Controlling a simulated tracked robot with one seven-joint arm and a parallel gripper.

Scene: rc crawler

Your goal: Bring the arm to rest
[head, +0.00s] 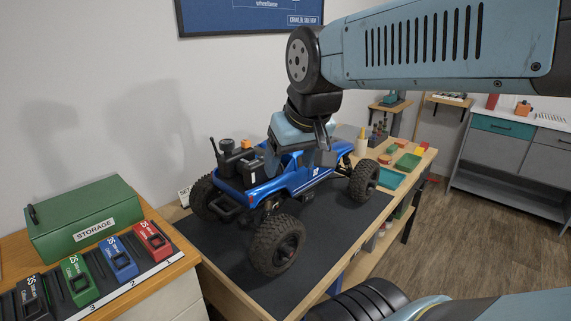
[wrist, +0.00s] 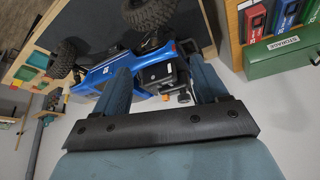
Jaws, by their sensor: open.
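My arm reaches in from the right, and my gripper (head: 298,155) hangs over the blue crawler truck (head: 294,180) in the head view. The truck stands on its wheels on a dark mat (head: 225,262), with black gear on its open rear. The gripper hides part of the cab and rear. In the wrist view, the two fingers of my gripper (wrist: 158,66) are spread, with nothing held between them. The truck (wrist: 118,72) lies beyond them. I cannot tell whether the fingers touch it.
A green storage box (head: 84,220) and a rack of coloured battery packs (head: 120,258) stand at the left. A wall poster (head: 250,16) hangs behind. Open floor (head: 450,235) lies at the right.

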